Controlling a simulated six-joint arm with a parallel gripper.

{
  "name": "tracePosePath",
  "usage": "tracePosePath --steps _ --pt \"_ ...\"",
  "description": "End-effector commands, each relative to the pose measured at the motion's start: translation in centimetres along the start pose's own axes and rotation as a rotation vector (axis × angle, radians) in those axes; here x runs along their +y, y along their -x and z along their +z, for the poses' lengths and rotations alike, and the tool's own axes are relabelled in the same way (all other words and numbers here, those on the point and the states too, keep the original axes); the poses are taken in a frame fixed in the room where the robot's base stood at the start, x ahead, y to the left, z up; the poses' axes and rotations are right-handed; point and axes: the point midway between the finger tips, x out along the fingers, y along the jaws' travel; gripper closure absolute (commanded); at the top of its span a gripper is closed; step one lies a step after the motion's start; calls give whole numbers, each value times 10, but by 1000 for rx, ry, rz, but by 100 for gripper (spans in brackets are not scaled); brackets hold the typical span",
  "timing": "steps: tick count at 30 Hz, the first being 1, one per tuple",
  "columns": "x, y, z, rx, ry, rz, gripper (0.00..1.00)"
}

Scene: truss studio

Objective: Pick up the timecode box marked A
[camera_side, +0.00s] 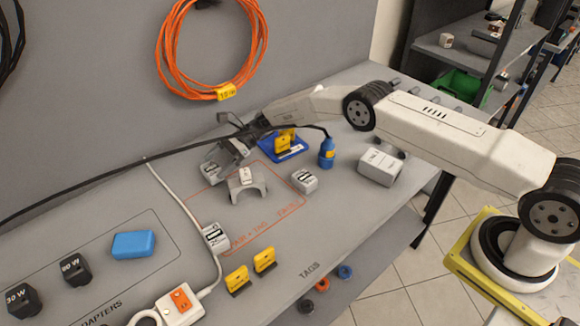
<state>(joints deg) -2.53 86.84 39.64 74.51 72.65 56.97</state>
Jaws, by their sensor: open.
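Small white boxes with dark label patches lie on the grey bench; I cannot read which is marked A. One white box (305,180) sits at the right edge of the orange outline. Another white box (215,238) lies beside the white cable at the outline's lower left. A smaller white piece (245,175) rests on a grey arched stand (246,189).
A blue tray (291,154) with yellow tags and a blue bottle (327,153) stand right of my gripper. A larger white box (379,167) is further right. Yellow tags (237,280) stand in front. A black cable crosses near my wrist.

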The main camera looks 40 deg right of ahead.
Motion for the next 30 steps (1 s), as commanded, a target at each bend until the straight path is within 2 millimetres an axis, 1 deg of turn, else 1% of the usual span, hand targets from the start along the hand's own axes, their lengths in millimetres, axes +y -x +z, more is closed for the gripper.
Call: tracePosePath --steps 1,3,7,22,23,24,26,27,30 --pt "0 -7 0 0 1 1 0" --pt "0 -14 0 0 0 0 0" --pt "0 -21 0 1 0 0 0" --pt "0 -22 0 1 0 -1 0" --pt "0 -22 0 1 0 -1 3" --pt "0 -22 0 1 0 -1 16" --pt "0 -22 0 1 -1 -1 35" --pt "0 -22 0 1 0 -1 48" --pt "0 -22 0 1 0 -1 77"
